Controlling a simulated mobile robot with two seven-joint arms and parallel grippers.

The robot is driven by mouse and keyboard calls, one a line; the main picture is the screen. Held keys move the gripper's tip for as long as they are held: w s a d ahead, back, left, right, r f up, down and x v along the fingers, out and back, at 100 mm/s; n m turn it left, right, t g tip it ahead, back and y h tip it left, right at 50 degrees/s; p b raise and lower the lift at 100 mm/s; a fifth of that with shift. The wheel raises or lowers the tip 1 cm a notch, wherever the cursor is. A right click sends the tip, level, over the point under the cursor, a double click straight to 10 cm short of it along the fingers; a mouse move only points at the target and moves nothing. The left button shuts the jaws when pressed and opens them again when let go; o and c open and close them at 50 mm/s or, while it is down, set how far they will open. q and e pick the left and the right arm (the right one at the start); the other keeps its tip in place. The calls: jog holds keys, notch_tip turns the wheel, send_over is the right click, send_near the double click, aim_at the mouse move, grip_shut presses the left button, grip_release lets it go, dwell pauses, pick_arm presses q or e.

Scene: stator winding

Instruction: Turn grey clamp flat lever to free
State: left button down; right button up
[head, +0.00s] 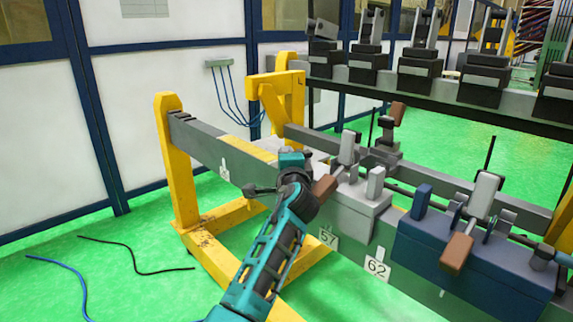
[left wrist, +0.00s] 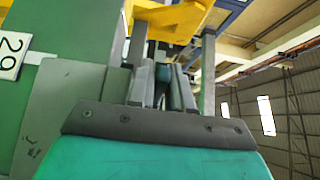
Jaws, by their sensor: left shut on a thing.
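The grey clamp (head: 352,212) sits on the long grey beam, with upright metal parts on top. Its flat lever ends in a brown handle (head: 325,187), tilted, right beside my left wrist. My left gripper shows in the left wrist view (left wrist: 163,85) with its grey fingers close together, shut on the lever; the held part is hard to make out. In the head view my own wrist hides the fingertips. My right gripper is in neither view.
A dark blue clamp (head: 474,252) with a brown handle stands to the right on the same beam. Yellow supports (head: 172,160) carry the beam's left end. A rack with several dark clamps (head: 419,68) stands behind. Cables lie on the open green floor at left.

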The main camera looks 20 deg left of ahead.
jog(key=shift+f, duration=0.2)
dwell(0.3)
pick_arm(q)
jog(key=c, duration=1.4)
grip_release()
jog(key=shift+s, duration=0.1)
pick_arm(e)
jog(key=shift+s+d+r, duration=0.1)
